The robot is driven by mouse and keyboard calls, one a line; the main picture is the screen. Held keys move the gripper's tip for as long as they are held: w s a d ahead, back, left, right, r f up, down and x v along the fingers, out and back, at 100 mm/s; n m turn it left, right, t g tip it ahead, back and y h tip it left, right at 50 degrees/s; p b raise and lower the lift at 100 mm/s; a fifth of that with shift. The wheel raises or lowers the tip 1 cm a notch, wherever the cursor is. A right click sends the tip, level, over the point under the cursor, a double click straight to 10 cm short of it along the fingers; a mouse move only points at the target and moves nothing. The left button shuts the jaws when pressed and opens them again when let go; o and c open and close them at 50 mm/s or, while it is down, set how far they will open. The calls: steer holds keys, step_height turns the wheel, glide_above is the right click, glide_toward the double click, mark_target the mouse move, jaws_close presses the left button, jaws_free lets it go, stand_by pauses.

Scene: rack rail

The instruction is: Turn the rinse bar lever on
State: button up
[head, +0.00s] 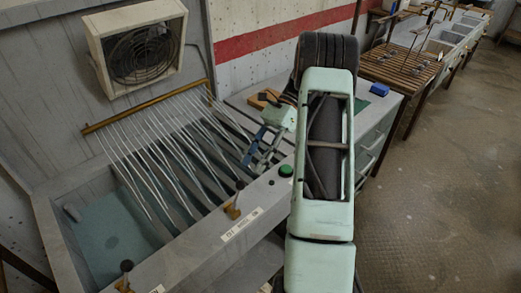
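Two brass-coloured levers with dark knobs sit on the front rim of the grey sink: one near the middle (232,209) beside a white label, and one at the lower left (124,281). The label's lettering is too small to read surely, so I cannot tell which lever is the rinse bar's. A brass bar (145,106) spans the back of the sink, with many pale, stream-like streaks running down from it. My gripper (258,158) is above the sink's right part, up and right of the middle lever and apart from it. Its fingers look spread, with nothing visible between them.
A green button (286,171) is on the front rim, close to my arm. A boxed fan (142,54) hangs on the back wall. A blue object (379,89) lies on the counter at right. A slatted wooden table (400,68) stands beyond. The floor at right is clear.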

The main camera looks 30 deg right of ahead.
steer(key=shift+v, duration=1.95)
